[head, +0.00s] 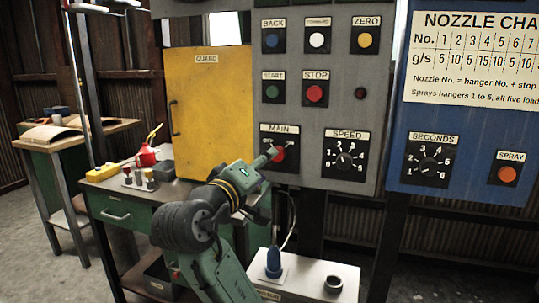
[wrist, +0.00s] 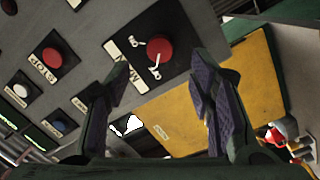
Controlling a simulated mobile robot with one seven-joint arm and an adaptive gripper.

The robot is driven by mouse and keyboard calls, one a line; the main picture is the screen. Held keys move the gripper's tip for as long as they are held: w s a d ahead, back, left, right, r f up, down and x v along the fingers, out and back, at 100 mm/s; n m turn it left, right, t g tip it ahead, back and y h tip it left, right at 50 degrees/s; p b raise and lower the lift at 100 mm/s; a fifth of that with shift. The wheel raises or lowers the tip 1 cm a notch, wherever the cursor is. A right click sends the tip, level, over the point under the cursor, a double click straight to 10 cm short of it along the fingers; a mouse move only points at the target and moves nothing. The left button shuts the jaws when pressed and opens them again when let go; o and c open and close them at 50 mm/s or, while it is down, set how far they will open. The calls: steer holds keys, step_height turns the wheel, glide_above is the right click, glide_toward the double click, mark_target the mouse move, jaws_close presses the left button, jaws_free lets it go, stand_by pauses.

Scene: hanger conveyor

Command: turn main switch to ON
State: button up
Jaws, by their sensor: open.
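The main switch (head: 279,155) is a red round knob on a black plate under the MAIN label (head: 279,128) on the grey panel. My gripper (head: 268,157) is close in front of it and partly hides it in the head view. In the wrist view the red knob (wrist: 159,47) shows near the top middle, with small white marks beside it that I cannot read. My gripper (wrist: 161,88) also shows there, its two dark fingers apart with nothing between them. The knob appears beyond the fingertips; I cannot tell whether they touch it.
The STOP button (head: 314,93) is above the switch, and the SPEED dial (head: 344,159) is to its right. The yellow guard door (head: 206,95) is to the left. A green bench (head: 122,214) with a red oil can (head: 146,155) stands lower left.

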steer(key=p+x, duration=0.1)
steer(key=x, duration=0.5)
steer(key=shift+w, duration=0.2)
steer(key=c, duration=1.2)
steer(key=shift+o, duration=0.2)
